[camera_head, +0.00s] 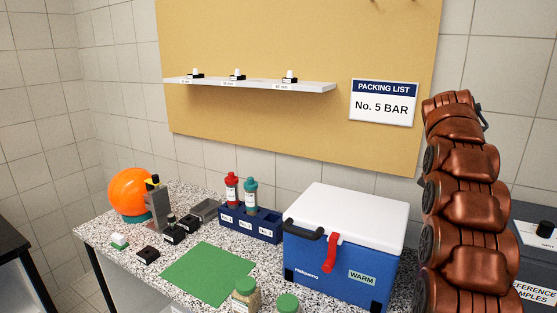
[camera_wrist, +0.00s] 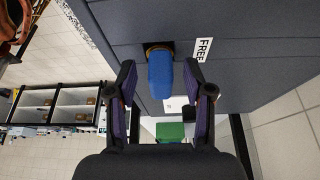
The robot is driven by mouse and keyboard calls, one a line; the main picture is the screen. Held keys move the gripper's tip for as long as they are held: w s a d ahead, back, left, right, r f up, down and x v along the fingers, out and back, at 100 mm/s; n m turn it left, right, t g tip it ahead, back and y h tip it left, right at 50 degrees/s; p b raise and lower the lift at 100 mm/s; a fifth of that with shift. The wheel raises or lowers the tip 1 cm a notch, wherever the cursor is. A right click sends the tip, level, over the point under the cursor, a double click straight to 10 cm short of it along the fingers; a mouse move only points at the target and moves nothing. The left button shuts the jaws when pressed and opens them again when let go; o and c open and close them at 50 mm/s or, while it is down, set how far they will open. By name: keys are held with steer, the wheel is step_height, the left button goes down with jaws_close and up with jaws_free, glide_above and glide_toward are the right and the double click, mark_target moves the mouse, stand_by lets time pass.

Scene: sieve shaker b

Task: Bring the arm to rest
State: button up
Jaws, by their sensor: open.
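My arm (camera_head: 460,200) stands as a stack of copper-coloured links at the right of the head view; its gripper does not show there. In the wrist view my gripper (camera_wrist: 160,72) is open, with its two dark fingers spread apart. A blue rounded object (camera_wrist: 161,80) with a brown end shows between the fingers in the picture, against a dark grey surface (camera_wrist: 115,20). I cannot tell how far it is from the fingers, but neither finger appears to touch it. A white "FREE" label (camera_wrist: 203,49) is on the grey surface.
The speckled bench (camera_head: 105,228) holds a blue cool box (camera_head: 335,268) with a white lid, a blue bottle rack (camera_head: 262,230), a green mat (camera_head: 205,273) and an orange ball (camera_head: 128,190). A white shelf (camera_head: 310,86) hangs behind. A grey labelled box (camera_head: 535,265) stands right of my arm.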

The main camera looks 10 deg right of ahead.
steer(key=a+n, duration=0.1)
steer(key=w+a, duration=0.1)
steer(key=a, duration=0.1)
steer(key=shift+w+r+n+t, duration=0.1)
steer(key=shift+w+n+t, duration=0.1)
steer(key=shift+n+t, duration=0.15)
steer(key=s+a+f+n, duration=0.1)
steer(key=s+a+n, duration=0.25)
steer(key=a, duration=0.35)
steer(key=s+a+f+n+y, duration=0.1)
steer(key=s+a+n, duration=0.2)
steer(key=a+n, duration=0.25)
steer(key=s+a+f+n, duration=0.1)
steer(key=s+a+n, duration=0.25)
steer(key=a, duration=0.35)
steer(key=s+a+f+n, duration=0.3)
steer(key=s+a+n, duration=0.1)
steer(key=s, duration=0.3)
steer(key=s+a+f+n+y, duration=0.1)
steer(key=s+a+f+n, duration=0.3)
steer(key=s+a, duration=0.2)
steer(key=s+a+f+n+y, duration=0.1)
steer(key=s+a+f+n, duration=0.2)
steer(key=s, duration=0.6)
steer(key=shift+a+f+n, duration=0.25)
steer(key=shift+a+n, duration=0.15)
steer(key=shift+a, duration=0.5)
steer(key=shift+c, duration=0.2)
steer(key=shift+c, duration=0.7)
steer(key=shift+d, duration=0.15)
